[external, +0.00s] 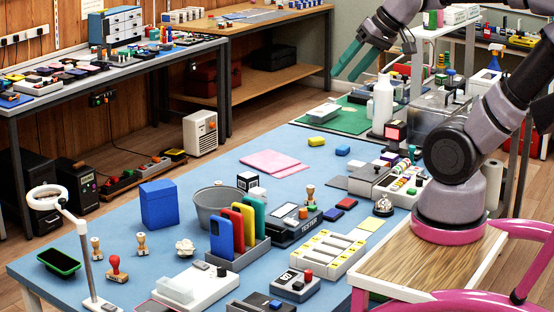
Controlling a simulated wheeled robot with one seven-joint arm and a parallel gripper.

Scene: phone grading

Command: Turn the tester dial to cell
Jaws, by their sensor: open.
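The tester (283,236), a dark flat box with "TESTER" lettered on its front, sits on the blue table mat behind the white slotted tray. Small coloured parts stand on its top, among them an orange one; its dial and the dial's setting are too small to make out. My gripper (347,75) has two long teal fingers, spread apart and empty, pointing down and left. It is high at the top of the external view, far above and behind the tester, touching nothing.
Coloured phones (222,240) stand upright in a grey rack left of the tester. A grey bin (214,200), a wooden stamp (310,196) and a white slotted tray (322,254) crowd around it. A white bottle (383,103) stands below and right of my gripper.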

